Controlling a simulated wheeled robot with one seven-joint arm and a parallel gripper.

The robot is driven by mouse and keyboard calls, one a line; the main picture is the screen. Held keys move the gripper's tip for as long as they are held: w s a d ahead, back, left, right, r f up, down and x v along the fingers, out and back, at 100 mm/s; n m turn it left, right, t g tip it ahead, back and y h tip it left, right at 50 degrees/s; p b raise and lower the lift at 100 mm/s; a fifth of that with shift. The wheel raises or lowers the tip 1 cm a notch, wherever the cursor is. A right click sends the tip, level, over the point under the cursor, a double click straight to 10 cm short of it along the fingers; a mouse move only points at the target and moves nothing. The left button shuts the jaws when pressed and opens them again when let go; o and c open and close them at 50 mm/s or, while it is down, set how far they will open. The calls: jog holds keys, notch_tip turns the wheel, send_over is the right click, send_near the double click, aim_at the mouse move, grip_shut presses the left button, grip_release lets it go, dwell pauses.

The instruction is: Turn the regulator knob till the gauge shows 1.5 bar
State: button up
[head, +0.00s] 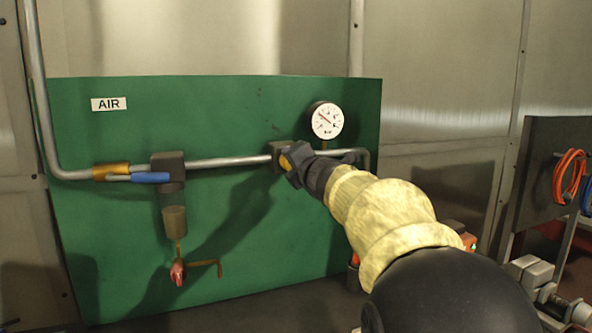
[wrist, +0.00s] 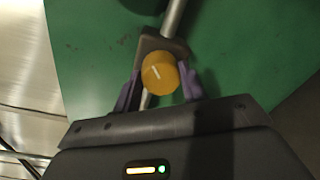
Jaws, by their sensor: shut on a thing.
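The yellow regulator knob (wrist: 159,74) sits on a dark regulator body (wrist: 158,44) in the pipe, and its pale mark shows in the wrist view. My gripper (wrist: 160,84) has one purple finger on each side of the knob and is shut on it. In the head view my gripper (head: 297,162) reaches the regulator and covers most of the knob. The round white gauge (head: 327,120) stands just above and to the right of the regulator.
The green panel (head: 110,225) carries the pipe (head: 228,161), an AIR label (head: 109,104) and a blue-handled valve (head: 150,177). A filter bowl (head: 174,215) hangs below, with a red drain tap (head: 178,271) under it. Orange hose (head: 569,175) hangs on a dark board at the right.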

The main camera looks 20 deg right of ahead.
jog(key=shift+f+n, duration=0.15)
jog(key=shift+n, duration=0.35)
jog(key=o, duration=1)
jog(key=s+p, duration=0.3)
jog(key=s, duration=0.2)
jog(key=s+p, duration=0.4)
jog(key=s, duration=0.2)
jog(key=s+r+p, duration=0.1)
jog(key=s+p, duration=0.3)
jog(key=s, duration=0.2)
jog(key=shift+s+a, duration=0.15)
jog(key=shift+a, duration=0.1)
